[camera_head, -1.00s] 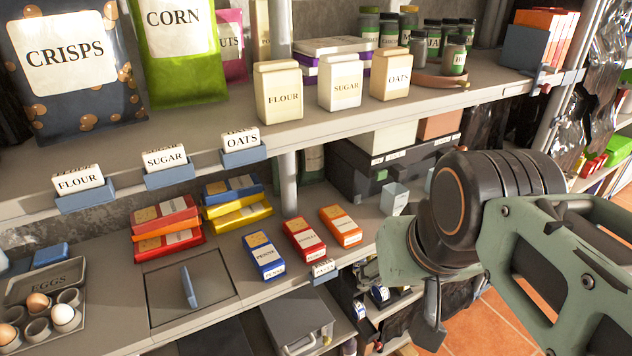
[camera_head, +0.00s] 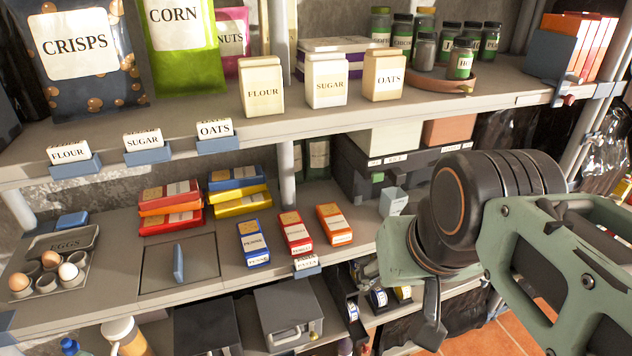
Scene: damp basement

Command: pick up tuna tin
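No tin that I can read as tuna shows in this view. Small cylinders with blue, white and yellow labels (camera_head: 379,298) lie in dark holders on the lower shelf, partly behind my arm; their wording is too small to read. My arm fills the right side. What seems to be my gripper (camera_head: 428,300) hangs at its end, in front of the shelves and apart from those cylinders. Its fingers are seen from behind and largely hidden, so its opening and any contents cannot be made out.
The upper shelf holds flour (camera_head: 262,87), sugar (camera_head: 326,80) and oats (camera_head: 384,76) canisters, bags and spice jars. The middle shelf holds an egg tray (camera_head: 75,285), stacked boxes (camera_head: 170,207) and pasta boxes (camera_head: 295,232). A grey drawer box (camera_head: 288,315) stands below.

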